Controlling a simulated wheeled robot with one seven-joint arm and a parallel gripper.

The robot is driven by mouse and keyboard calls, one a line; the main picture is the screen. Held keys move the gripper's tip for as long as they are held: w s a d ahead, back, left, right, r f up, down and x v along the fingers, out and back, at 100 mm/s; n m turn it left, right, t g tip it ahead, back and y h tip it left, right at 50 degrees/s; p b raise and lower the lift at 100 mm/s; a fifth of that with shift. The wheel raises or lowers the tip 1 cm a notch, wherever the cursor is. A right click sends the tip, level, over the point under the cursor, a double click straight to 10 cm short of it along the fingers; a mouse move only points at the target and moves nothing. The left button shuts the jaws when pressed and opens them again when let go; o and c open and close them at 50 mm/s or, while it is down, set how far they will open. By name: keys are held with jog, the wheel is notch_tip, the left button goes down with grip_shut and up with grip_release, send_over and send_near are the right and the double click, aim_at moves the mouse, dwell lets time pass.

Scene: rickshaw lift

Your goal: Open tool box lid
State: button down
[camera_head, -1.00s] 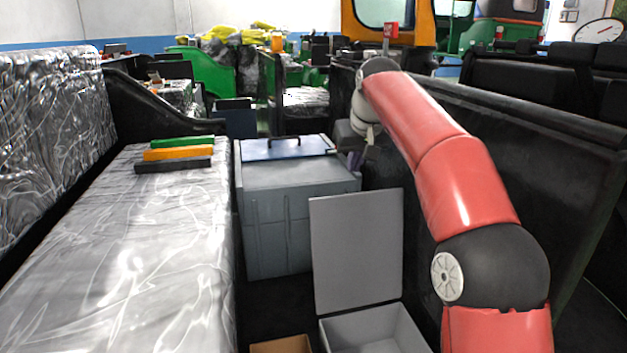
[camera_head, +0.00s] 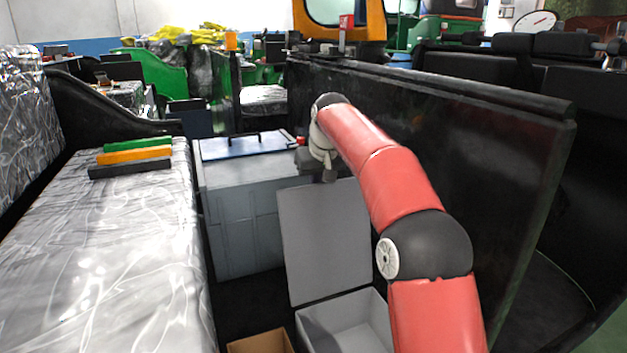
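A grey box (camera_head: 372,318) stands open on the floor at the bottom middle, its inside visible. Its flat grey lid (camera_head: 325,240) stands raised at its back edge, nearly upright. A larger grey-blue box (camera_head: 245,225) stands behind it, with a shut blue lid (camera_head: 225,149) and a dark handle on top. My gripper (camera_head: 328,176) is at the end of my red arm, overlapping the raised lid's top edge in the picture. The arm partly hides it; I cannot tell whether it touches the lid, and its fingers are not clear.
A plastic-covered bench (camera_head: 120,260) runs along the left, with green, orange (camera_head: 135,155) and black bars on it. A tall black panel (camera_head: 480,190) stands close on the right of my arm. A brown box (camera_head: 262,343) is at the bottom edge. Dark floor shows between the boxes.

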jog(key=shift+s+d+f, duration=0.15)
jog(key=shift+s, duration=0.25)
jog(key=shift+s+d+f, duration=0.1)
jog(key=shift+s, duration=0.25)
jog(key=shift+f, duration=0.1)
jog(key=shift+s+d+f+b, duration=0.1)
jog(key=shift+s+b, duration=0.05)
jog(key=shift+b, duration=0.4)
jog(key=shift+s+d+f+b, duration=0.15)
jog(key=shift+s+b, duration=0.15)
jog(key=shift+b, duration=0.45)
jog(key=shift+t+y, duration=0.3)
jog(key=shift+t, duration=0.6)
jog(key=s+b, duration=0.1)
jog(key=s+d+b, duration=0.1)
jog(key=b, duration=0.1)
jog(key=s+r+b, duration=0.1)
jog(key=b, duration=0.1)
jog(key=shift+s+d, duration=0.25)
jog(key=shift+s, duration=0.05)
jog(key=shift+s+d+r+b, duration=0.2)
jog(key=shift+s+b, duration=0.1)
jog(key=shift+s, duration=0.2)
jog(key=shift+r, duration=0.15)
